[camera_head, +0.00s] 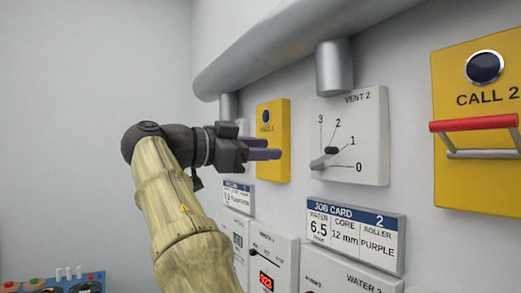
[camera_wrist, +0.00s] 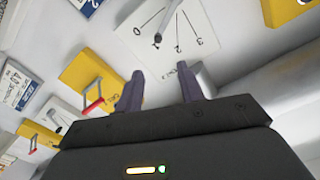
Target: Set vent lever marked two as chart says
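The vent lever (camera_head: 331,151) is a short grey lever with a dark knob on the white VENT 2 panel (camera_head: 377,120), whose scale reads 0 to 3. In the head view it seems to lie along the line to 1; foreshortening makes this uncertain. In the wrist view the panel is upside down and the lever's end (camera_wrist: 157,38) sits between 0 and 2, hiding the 1. My gripper (camera_head: 279,149) is open and empty, left of the panel in the head view and apart from the lever. Its two fingers (camera_wrist: 160,84) show in the wrist view. No vent chart is legible.
JOB CARD 2 (camera_head: 352,236) below reads water 6.5, core 12 mm, roller purple. A yellow CALL 2 panel (camera_head: 482,150) with a red-barred handle (camera_head: 474,124) is at right. A yellow panel (camera_head: 281,122) is behind my gripper. A grey pipe (camera_head: 270,55) runs above.

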